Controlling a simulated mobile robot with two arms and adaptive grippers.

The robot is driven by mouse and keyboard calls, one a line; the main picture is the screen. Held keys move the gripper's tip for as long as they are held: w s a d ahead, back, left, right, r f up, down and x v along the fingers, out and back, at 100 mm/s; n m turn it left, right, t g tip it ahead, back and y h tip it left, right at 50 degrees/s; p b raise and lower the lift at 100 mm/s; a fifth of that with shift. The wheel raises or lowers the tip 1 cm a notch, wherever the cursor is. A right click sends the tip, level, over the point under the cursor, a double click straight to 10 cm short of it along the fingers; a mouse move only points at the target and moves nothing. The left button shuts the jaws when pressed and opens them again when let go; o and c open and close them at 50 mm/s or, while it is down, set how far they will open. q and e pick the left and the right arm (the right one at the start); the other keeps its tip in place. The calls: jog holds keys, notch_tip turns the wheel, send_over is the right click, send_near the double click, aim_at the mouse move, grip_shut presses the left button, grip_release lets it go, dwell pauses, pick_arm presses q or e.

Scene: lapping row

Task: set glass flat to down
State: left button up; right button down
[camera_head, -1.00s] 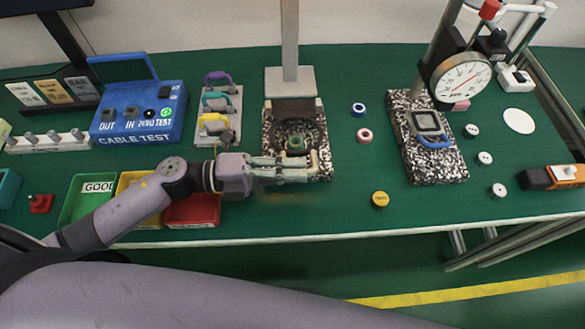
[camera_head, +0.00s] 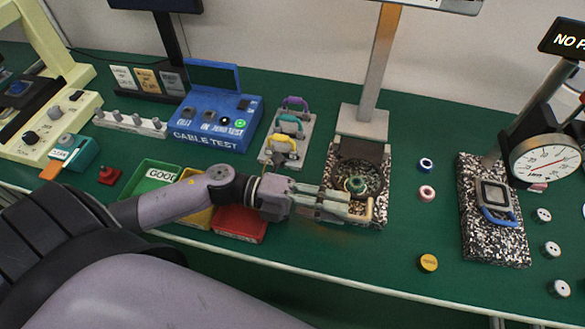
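A round dark lapping plate with a green ring (camera_head: 357,184) sits on a speckled stone base (camera_head: 379,150), with a dark flat panel (camera_head: 360,149) behind it. I cannot make out a clear glass disc here; the panel may be the glass flat. A beige L-shaped bar (camera_head: 369,209) lies at the plate's front right. My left gripper (camera_head: 349,207) reaches in from the left, low over the front of the base. Its fingertips are close to the bar; I cannot tell whether they touch it, nor how far the fingers are apart. My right gripper is out of view.
A red bin (camera_head: 240,225) lies under my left wrist, beside yellow and green (camera_head: 150,177) bins. A post (camera_head: 378,65) rises behind the plate. A dial gauge (camera_head: 546,160) stands at right. Small rings and a yellow puck (camera_head: 428,263) lie between.

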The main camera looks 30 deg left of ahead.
pick_arm(q)
jog(key=v, duration=0.9)
jog(key=shift+a, duration=0.15)
